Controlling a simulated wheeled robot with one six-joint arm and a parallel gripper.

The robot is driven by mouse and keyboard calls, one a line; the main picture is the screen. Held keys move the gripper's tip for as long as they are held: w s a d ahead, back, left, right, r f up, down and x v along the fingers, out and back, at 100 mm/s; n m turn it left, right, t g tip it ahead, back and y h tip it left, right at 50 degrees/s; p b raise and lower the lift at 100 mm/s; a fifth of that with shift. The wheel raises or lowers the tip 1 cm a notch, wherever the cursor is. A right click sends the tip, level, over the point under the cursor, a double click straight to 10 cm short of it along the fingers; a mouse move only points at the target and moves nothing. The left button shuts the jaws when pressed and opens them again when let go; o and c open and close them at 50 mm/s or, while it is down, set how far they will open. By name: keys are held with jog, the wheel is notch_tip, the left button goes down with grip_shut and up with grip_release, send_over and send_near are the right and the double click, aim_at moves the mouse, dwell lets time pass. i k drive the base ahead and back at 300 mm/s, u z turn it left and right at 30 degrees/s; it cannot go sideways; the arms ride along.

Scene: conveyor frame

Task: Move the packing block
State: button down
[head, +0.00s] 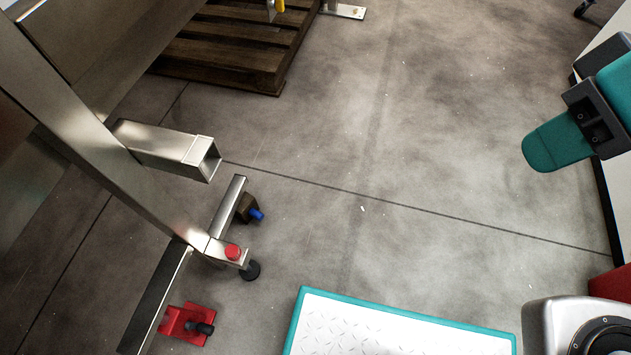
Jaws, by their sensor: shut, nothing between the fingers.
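A small dark brown block (243,207) with a blue peg or knob on its right side rests by the foot of the steel conveyor frame (150,208). It is partly hidden behind a slanted metal bar. I cannot tell for sure that it is the packing block. A red piece (173,322) with a black knob lies lower down, beside the frame's leg. I cannot make out my gripper in the head view, so its place relative to the block does not show.
A dark wooden pallet (237,66) lies at the top left. An open square steel tube (165,146) juts from the frame over the floor. A red cap (232,251) and a black foot (251,271) sit near the block. The concrete floor in the middle is clear.

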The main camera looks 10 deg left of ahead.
aim_at(247, 208)
jog(key=z, duration=0.25)
jog(key=i, duration=3.35)
jog(key=u, duration=4.35)
